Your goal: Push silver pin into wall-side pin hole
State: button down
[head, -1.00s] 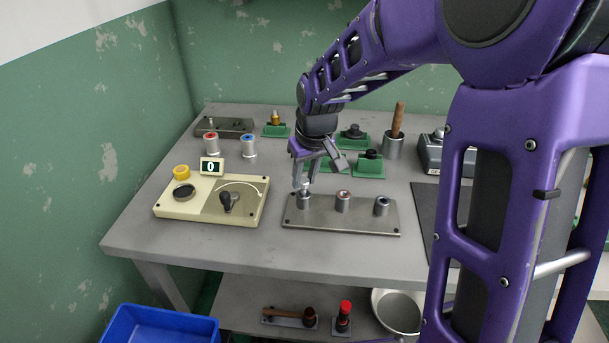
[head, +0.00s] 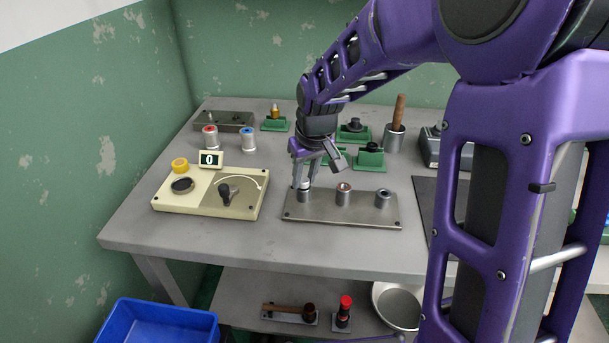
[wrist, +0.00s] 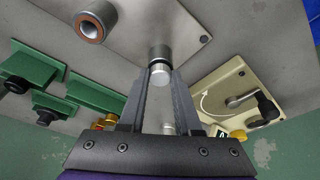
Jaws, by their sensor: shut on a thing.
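My gripper (head: 304,184) points down over the leftmost of three metal posts on a grey plate (head: 330,211). It is shut on a short silver pin (wrist: 160,73), with one finger on each side. In the wrist view the pin is in line with the leftmost post (wrist: 160,53) and its far end meets the post's mouth. How deep it sits in the hole is hidden. The middle post (head: 343,195) has a copper-coloured rim, and the right post (head: 383,199) has a dark opening.
A cream panel (head: 250,205) with a dial and a display reading 0 lies to the left. Red-topped and blue-topped spools (head: 249,140), green stands (head: 370,165) and a holder with a wooden handle (head: 397,115) stand behind. The table's front strip is clear.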

aim_at(305, 181)
jog(key=shift+r+p, duration=1.2)
jog(key=shift+r, duration=0.45)
jog(key=shift+f+b, duration=1.1)
jog(key=shift+f, duration=0.6)
dwell(0.6)
jog(key=c, duration=0.5)
grip_release()
jog(key=shift+r, duration=0.1)
jog(key=p+v, duration=0.3)
jog(key=v, duration=1.4)
jog(key=shift+s+r, duration=0.1)
jog(key=shift+r, duration=0.05)
jog(key=shift+c, duration=0.4)
